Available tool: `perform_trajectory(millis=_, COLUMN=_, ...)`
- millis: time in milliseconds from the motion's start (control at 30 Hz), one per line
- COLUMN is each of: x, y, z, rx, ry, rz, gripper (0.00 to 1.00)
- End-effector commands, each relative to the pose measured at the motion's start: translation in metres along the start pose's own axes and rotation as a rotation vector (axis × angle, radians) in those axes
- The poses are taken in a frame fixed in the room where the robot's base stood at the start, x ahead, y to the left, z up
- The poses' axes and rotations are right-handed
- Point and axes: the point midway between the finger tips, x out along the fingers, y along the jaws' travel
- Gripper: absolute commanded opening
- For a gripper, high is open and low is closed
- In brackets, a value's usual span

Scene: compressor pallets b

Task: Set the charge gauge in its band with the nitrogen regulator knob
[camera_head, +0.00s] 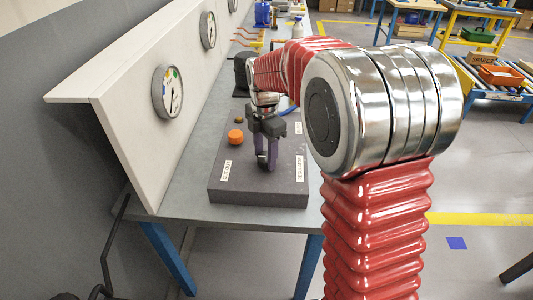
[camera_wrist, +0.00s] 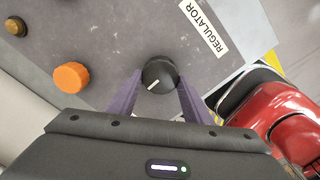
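The regulator knob (camera_wrist: 159,74) is round and black with a white pointer line, next to a label reading REGULATOR (camera_wrist: 205,26). The pointer line slants to the lower left in the wrist view. My gripper (camera_wrist: 160,76) has its two purple fingers on either side of the knob, seemingly touching it. In the head view my gripper (camera_head: 266,162) reaches down to the front of the grey block. The nearest round gauge (camera_head: 168,91) on the slanted white panel has coloured marks and a dark needle pointing roughly downward. Which gauge is the charge gauge is not readable.
The grey block (camera_head: 240,197) also bears an orange knob (camera_head: 236,137) and a small brown knob (camera_head: 239,119). Two further gauges sit farther along the panel (camera_head: 120,95). My red arm covers much of the bench's right side.

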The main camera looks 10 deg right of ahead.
Motion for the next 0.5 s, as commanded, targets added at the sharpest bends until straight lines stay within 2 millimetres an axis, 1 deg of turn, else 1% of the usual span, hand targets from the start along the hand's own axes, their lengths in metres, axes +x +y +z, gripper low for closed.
perform_trajectory(millis=33, x=-0.0001, y=-0.0001, z=0.0000, rx=0.000, ry=0.000, rz=0.000, gripper=0.40)
perform_trajectory(millis=300, x=-0.0002, y=-0.0005, z=0.0001, rx=0.000, ry=0.000, rz=-0.001, gripper=0.22)
perform_trajectory(millis=333, x=-0.0002, y=-0.0019, z=0.0041, rx=0.001, ry=0.000, rz=-0.001, gripper=0.22)
perform_trajectory(millis=500, x=-0.0001, y=-0.0010, z=0.0003, rx=0.005, ry=-0.001, rz=-0.003, gripper=0.22)
